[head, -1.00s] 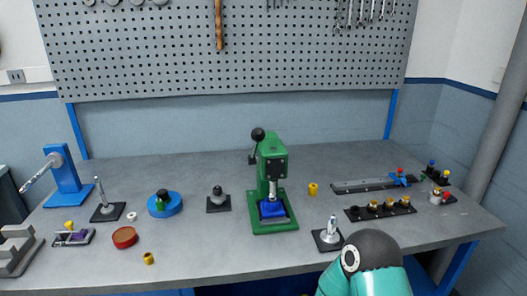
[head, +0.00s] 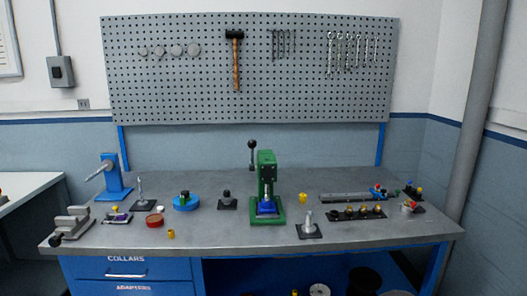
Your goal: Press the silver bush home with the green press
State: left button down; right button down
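The green press (head: 266,172) stands near the middle of the bench in the head view. Its lever with a black knob (head: 251,145) points up at the press's left. A blue block (head: 266,207) sits on the press's base under the ram. A silver upright piece (head: 309,219) stands on a black plate in front and to the right of the press. I cannot tell at this size whether it is the silver bush or a post, or whether a bush sits in the blue block. Neither of my grippers is in view.
The grey bench (head: 240,236) holds a blue disc fixture (head: 187,203), a red round dish (head: 154,220), yellow bushes (head: 303,197) and a row of dark holders (head: 357,213). A pegboard (head: 250,100) with a hammer and wrenches hangs behind. Bare bench lies in front of the press.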

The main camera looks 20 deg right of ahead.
aim_at(252, 144)
jog(key=u, duration=0.4)
jog(key=i, duration=1.5)
jog(key=z, duration=0.8)
jog(key=k, duration=0.75)
jog(key=z, duration=0.2)
jog(key=i, duration=0.75)
jog(key=u, duration=0.1)
